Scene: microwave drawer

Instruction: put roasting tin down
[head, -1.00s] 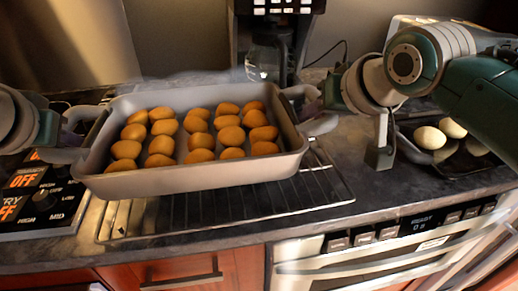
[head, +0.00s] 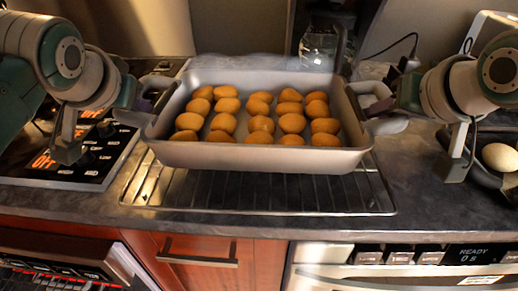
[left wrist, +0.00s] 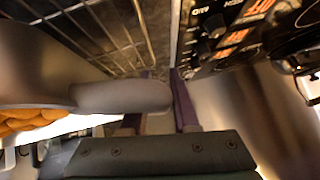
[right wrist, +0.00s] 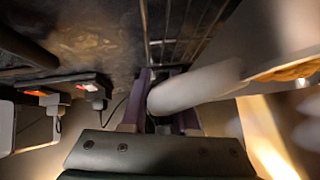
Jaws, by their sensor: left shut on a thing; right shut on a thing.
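The grey roasting tin (head: 262,155) holds several rows of round golden-brown potatoes or rolls. In the head view it is level, above a wire rack (head: 265,193) on the dark counter. My left gripper (head: 150,98) is shut on the tin's left handle; the handle (left wrist: 125,97) lies between its purple fingers in the left wrist view. My right gripper (head: 372,104) is shut on the right handle, which also shows in the right wrist view (right wrist: 195,88). Whether the tin's underside touches the rack is hard to tell.
A stove control panel (head: 75,155) is at the left. A dark pan (head: 475,172) with a pale round item (head: 500,157) is at the right. A glass jug (head: 318,48) stands behind the tin. Bare counter (head: 420,185) lies right of the rack.

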